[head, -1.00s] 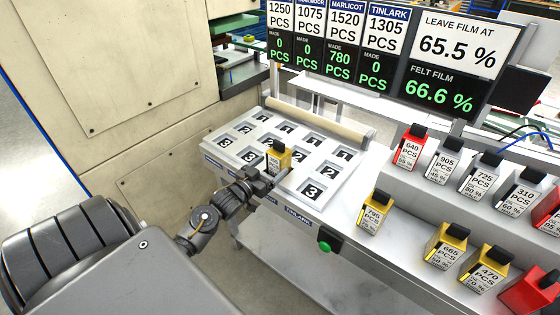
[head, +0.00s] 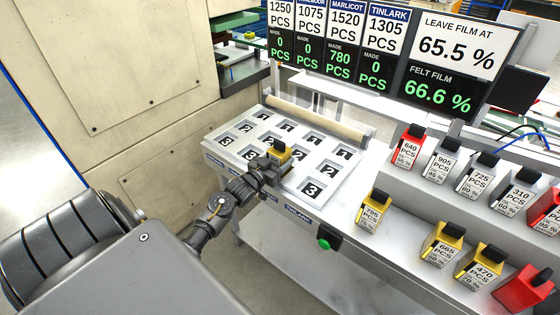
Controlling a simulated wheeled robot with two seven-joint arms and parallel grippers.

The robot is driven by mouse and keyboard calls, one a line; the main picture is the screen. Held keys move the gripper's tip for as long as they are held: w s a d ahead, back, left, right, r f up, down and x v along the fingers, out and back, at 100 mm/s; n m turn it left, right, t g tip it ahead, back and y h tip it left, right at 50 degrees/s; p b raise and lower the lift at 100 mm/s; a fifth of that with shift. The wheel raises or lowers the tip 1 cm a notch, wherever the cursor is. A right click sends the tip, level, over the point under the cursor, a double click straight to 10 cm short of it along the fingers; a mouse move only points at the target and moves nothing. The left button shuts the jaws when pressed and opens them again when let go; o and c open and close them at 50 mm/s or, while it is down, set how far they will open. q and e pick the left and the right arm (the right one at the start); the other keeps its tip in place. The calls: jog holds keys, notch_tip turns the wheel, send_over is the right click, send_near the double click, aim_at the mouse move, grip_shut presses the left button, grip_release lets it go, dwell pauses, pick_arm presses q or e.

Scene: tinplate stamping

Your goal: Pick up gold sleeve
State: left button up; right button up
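A gold sleeve (head: 282,155) with a black top stands at the numbered tray (head: 323,203), in the front part of its middle. My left gripper (head: 271,169) is right at the sleeve's front side and hides its lower part and label. Whether the fingers are closed on the sleeve cannot be made out. More gold sleeves stand on the bench to the right: one marked 795 PCS (head: 372,214), one marked 665 PCS (head: 442,246) and one marked 470 PCS (head: 479,267). My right gripper is out of view.
The tray has several slots numbered 1, 2 and 3, mostly empty. Red (head: 409,146) and silver (head: 443,161) sleeves stand on the rear ledge. A green button (head: 324,244) is on the bench front. Count screens (head: 458,62) rise behind.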

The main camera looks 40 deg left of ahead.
pick_arm(q)
jog(key=c, duration=1)
jog(key=shift+r, duration=0.1)
jog(key=shift+c, duration=0.2)
jog(key=shift+r, duration=0.1)
jog(key=shift+r+b, duration=0.3)
jog(key=shift+r, duration=0.2)
jog(key=s+r, duration=0.1)
jog(key=r, duration=0.1)
jog(key=s+d+r, duration=0.1)
jog(key=r, duration=0.2)
jog(key=s+d+r+b, duration=0.1)
jog(key=s+r, duration=0.1)
jog(key=shift+s+d+r, duration=0.1)
jog(key=shift+d+r, duration=0.15)
jog(key=shift+r, duration=0.05)
jog(key=s+d+r+b, duration=0.1)
jog(key=s+d+r, duration=0.3)
jog(key=s, duration=0.3)
jog(key=shift+s+d, duration=0.35)
jog(key=shift+s, duration=0.05)
jog(key=shift+a+r, duration=0.1)
jog(key=shift+r, duration=0.05)
